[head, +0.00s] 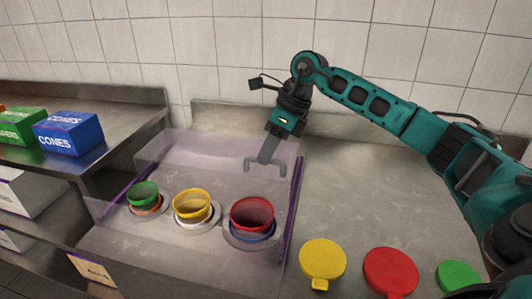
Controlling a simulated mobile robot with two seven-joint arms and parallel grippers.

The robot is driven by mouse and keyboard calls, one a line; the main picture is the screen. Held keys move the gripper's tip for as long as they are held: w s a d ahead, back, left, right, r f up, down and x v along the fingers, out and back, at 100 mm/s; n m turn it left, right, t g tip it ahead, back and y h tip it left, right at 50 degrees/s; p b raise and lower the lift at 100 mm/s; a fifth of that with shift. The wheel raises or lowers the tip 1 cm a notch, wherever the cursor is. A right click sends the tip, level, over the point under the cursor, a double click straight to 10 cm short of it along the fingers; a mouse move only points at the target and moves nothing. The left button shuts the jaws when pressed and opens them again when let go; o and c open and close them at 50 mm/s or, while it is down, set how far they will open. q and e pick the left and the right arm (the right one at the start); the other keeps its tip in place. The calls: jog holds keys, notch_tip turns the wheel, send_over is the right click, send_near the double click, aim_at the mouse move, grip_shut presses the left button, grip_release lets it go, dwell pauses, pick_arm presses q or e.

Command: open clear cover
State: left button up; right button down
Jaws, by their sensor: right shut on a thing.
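The clear cover (195,151) is a see-through, lavender-tinted panel with purple side edges (291,215). It stands over the counter around a row of cups, and its tinted face shows towards the back. I cannot tell exactly how far it is raised. A grey handle-like bracket (250,166) sits near its back right part. My right gripper (266,161) reaches down from the upper right and is shut on this bracket. The contact is small in the picture. My left gripper is not in view.
Green (143,193), yellow (191,204) and red (252,213) cups sit in round holders within the cover's area. Yellow (322,259), red (390,270) and green (459,275) lids lie front right. Green (20,127) and blue (69,134) cone boxes stand left. A tiled wall is behind.

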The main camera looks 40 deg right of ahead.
jog(key=shift+w+d, duration=0.55)
jog(key=c, duration=1.1)
grip_release()
jog(key=shift+s, duration=0.1)
jog(key=shift+r, duration=0.1)
jog(key=v, duration=1.2)
jog(key=shift+s+d+r+p, duration=0.1)
jog(key=shift+d+r+p, duration=0.05)
jog(key=shift+r+p, duration=0.2)
